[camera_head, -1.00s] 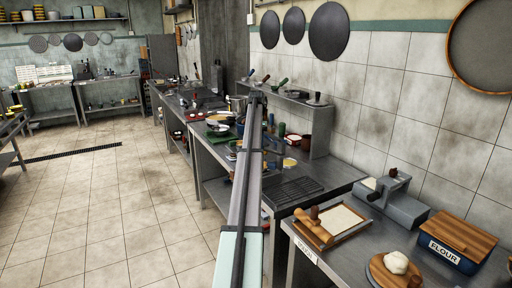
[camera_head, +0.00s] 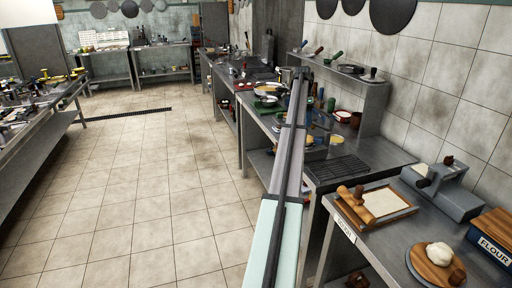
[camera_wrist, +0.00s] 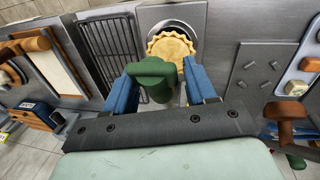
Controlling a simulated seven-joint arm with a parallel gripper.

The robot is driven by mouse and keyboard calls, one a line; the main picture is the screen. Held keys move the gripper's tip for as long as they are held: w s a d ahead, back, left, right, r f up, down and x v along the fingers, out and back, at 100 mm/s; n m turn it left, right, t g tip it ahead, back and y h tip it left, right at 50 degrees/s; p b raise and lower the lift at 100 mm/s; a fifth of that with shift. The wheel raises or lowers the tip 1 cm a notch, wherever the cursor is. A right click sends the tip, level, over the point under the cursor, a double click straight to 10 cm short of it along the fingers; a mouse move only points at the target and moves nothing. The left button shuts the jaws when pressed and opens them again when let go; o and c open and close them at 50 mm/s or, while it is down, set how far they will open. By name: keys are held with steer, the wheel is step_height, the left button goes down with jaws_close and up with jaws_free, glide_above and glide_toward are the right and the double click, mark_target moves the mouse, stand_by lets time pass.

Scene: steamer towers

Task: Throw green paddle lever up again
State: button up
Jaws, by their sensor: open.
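A green lever-like piece (camera_wrist: 153,76), which looks like the green paddle lever, stands between the two blue fingers of my gripper (camera_wrist: 160,80) in the wrist view. It has a wide top and a rounded lower end towards the camera. My gripper is open, with a finger on each side of the piece. I cannot tell whether either finger touches it. Right behind it is a round, crimped pastry-like disc (camera_wrist: 171,48) on a metal plate. In the head view my arm covers much of this spot, and I cannot make out the lever there clearly.
A black wire rack (camera_wrist: 104,52) lies left of my gripper in the wrist view. A grey plate with small pegs (camera_wrist: 258,68) is to the right. In the head view, a rolling-pin tray (camera_head: 388,205), a dough board (camera_head: 430,262) and a flour box (camera_head: 489,243) stand at front right.

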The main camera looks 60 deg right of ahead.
steer(key=f+g+h, duration=0.1)
steer(key=w+a+f+g+h, duration=0.1)
steer(key=f, duration=0.3)
steer(key=shift+w+a+f+g+h, duration=0.2)
steer(key=shift+a+g+h, duration=0.1)
steer(key=shift+g+h, duration=0.1)
steer(key=v, duration=1.4)
steer(key=w+a+f+n, duration=0.2)
steer(key=w+a+f, duration=0.5)
steer(key=f, duration=0.5)
steer(key=w+a+f+n, duration=0.3)
steer(key=w+a+f, duration=0.4)
steer(key=f, duration=0.5)
steer(key=w, duration=0.2)
steer(key=shift+w+a, duration=0.3)
steer(key=shift+a, duration=0.1)
steer(key=shift+c, duration=0.3)
